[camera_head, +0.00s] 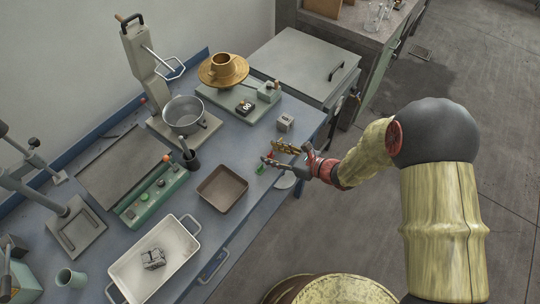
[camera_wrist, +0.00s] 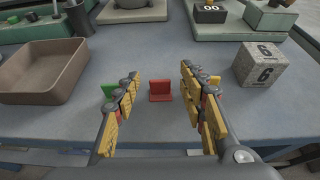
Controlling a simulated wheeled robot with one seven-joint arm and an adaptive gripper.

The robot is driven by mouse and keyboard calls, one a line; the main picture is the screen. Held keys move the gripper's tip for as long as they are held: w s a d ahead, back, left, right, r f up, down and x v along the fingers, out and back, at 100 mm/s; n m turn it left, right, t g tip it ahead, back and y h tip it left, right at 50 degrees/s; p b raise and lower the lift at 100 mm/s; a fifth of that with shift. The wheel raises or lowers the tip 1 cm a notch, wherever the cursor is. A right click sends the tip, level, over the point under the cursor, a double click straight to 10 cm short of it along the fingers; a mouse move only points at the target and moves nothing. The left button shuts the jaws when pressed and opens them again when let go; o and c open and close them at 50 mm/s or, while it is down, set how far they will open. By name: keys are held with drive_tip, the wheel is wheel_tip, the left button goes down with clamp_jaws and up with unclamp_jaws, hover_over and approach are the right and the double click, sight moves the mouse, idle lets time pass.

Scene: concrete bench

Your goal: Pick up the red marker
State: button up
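The red marker (camera_wrist: 160,91) is a small red upright piece with a flat foot, standing on the blue bench top. In the wrist view it shows in the gap between the fingers of my gripper (camera_wrist: 160,78), apart from both. My gripper is open with nothing held. In the head view my gripper (camera_head: 276,154) is over the right edge area of the bench; I cannot make out the red marker clearly there. A similar green piece (camera_wrist: 109,90) stands to the left, partly behind the left finger; it also shows in the head view (camera_head: 260,169).
A brown tray (camera_head: 222,188) lies left of the green piece. A grey numbered cube (camera_wrist: 260,64) stands right of my gripper; it also shows in the head view (camera_head: 285,122). A pot (camera_head: 184,114) stands farther back.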

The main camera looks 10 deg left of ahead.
drive_tip(key=shift+c, duration=1.1)
drive_tip(key=c, duration=0.5)
drive_tip(key=shift+c, duration=0.2)
